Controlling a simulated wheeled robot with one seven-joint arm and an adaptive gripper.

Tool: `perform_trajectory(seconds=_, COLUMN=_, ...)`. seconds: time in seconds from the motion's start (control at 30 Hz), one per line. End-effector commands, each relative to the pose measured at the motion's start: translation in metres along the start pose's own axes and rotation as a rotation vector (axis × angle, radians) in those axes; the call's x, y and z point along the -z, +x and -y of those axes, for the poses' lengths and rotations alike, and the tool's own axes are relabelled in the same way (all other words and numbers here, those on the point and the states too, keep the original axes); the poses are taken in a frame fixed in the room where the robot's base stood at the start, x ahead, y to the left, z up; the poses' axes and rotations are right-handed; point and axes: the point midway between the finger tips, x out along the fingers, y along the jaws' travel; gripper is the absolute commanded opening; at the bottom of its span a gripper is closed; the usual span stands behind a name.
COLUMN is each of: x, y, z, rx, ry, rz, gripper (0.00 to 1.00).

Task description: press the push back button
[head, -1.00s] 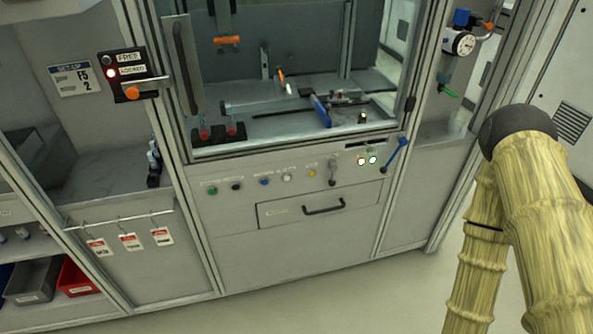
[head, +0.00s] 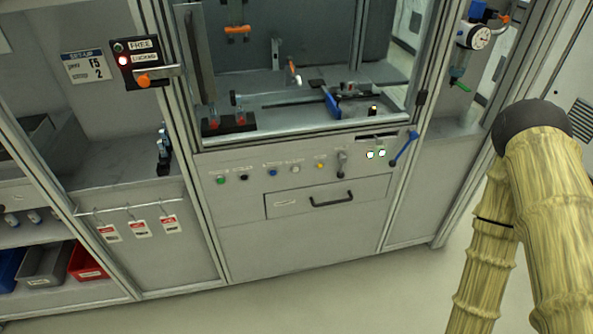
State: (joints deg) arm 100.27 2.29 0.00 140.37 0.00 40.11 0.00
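A row of small controls sits on the grey front panel (head: 240,210) of the machine, below its window. From left to right I see a green button (head: 221,180), a black button (head: 244,177), a blue button (head: 272,172), a white button (head: 295,169) and a yellow button (head: 320,165). Then come a dark lever switch (head: 341,162) and two lit, whitish-green buttons (head: 376,154). The labels are too small to read, so I cannot tell which one is push back. My gripper is out of view; only part of my arm shows at the right.
A blue handle (head: 404,148) sticks out at the panel's right. A drawer (head: 309,200) with a black handle is below the buttons. A box with an orange knob and a red light (head: 123,61) is mounted at upper left. Red-and-white tags (head: 140,227) hang at left. The floor in front is clear.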

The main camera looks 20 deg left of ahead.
Motion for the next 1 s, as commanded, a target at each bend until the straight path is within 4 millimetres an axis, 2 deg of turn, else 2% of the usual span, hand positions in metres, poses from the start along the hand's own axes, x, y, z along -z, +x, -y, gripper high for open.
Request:
perform_trajectory(seconds=0.1, x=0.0, y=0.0, z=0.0, rx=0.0, ry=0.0, rz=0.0, gripper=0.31)
perform_trajectory(seconds=0.3, x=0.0, y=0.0, z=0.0, rx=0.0, ry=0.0, rz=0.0, gripper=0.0)
perform_trajectory(seconds=1.0, x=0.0, y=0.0, z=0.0, rx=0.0, ry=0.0, rz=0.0, gripper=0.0)
